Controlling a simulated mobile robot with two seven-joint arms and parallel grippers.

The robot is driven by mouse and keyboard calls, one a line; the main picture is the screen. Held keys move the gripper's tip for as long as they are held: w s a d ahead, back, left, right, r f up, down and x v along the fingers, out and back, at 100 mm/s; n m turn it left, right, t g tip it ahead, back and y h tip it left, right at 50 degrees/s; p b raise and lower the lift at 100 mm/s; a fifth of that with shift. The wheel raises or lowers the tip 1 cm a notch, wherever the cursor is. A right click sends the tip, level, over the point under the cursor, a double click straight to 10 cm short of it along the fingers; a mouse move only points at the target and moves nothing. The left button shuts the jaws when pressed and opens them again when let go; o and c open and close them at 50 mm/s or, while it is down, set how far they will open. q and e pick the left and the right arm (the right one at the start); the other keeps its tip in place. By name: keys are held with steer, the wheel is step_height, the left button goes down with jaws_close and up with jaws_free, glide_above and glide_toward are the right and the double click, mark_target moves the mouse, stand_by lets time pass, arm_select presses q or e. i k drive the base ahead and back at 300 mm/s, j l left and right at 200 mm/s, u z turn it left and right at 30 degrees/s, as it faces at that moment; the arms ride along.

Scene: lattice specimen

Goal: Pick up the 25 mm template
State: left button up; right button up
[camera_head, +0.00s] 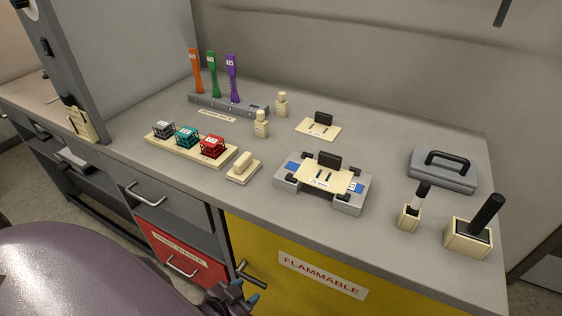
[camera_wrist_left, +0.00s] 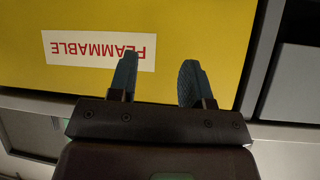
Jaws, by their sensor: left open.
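Two cream plates with black upright grips and dark slots look like templates. One template (camera_head: 309,131) lies flat on the bench towards the back. The other template (camera_head: 340,181) sits on a grey fixture (camera_head: 287,181) with blue pads and dark corner clamps. Their size labels are too small to read, so I cannot tell which is 25 mm. My left gripper (camera_head: 240,297) is low in front of the yellow cabinet, below the bench top and well away from both plates. In the left wrist view (camera_wrist_left: 156,78) its fingers are apart and empty. My right gripper is not in view.
Left of the fixture are a cream rack (camera_head: 187,153) of lattice cubes and a cream block (camera_head: 243,168). Behind stand orange, green and purple tools (camera_head: 213,75) and two small bottles. At right are a grey handled case (camera_head: 443,176) and two black-handled items in holders.

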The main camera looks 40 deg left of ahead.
mark_target(324, 170)
steer(key=i+u, duration=0.15)
steer(key=u, duration=0.65)
steer(key=j+z, duration=0.15)
steer(key=j, duration=0.15)
